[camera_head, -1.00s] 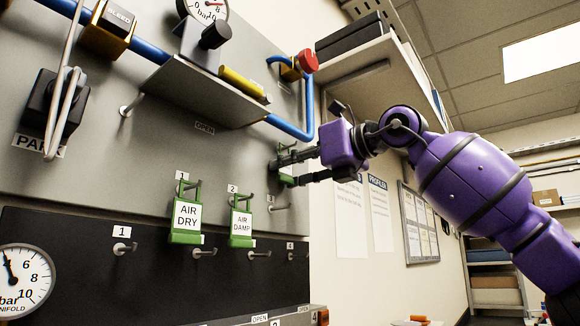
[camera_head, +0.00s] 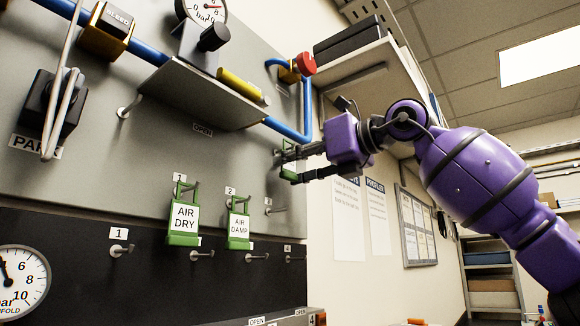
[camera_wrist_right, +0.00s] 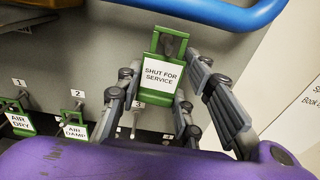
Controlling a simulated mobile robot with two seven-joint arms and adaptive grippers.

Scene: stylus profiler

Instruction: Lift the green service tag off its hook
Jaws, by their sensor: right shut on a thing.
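The green service tag (camera_wrist_right: 163,74) reads "SHUT FOR SERVICE" in the right wrist view. It sits between the fingers of my right gripper (camera_wrist_right: 157,100). In the head view, the tag (camera_head: 288,158) shows only as a narrow green piece, partly hidden by the fingers. My right gripper (camera_head: 287,164) is shut on it, close to the grey panel and higher than the other tags. A dark part shows inside the tag's frame; I cannot tell whether a hook still passes through it. My left gripper is out of view.
Green tags AIR DRY (camera_head: 184,217) and AIR DAMP (camera_head: 239,226) hang at 1 and 2, left of my gripper. Peg 3 (camera_head: 274,209) is bare. A blue pipe (camera_head: 307,105) and a shelf (camera_head: 370,70) are above. Room is free right of the panel.

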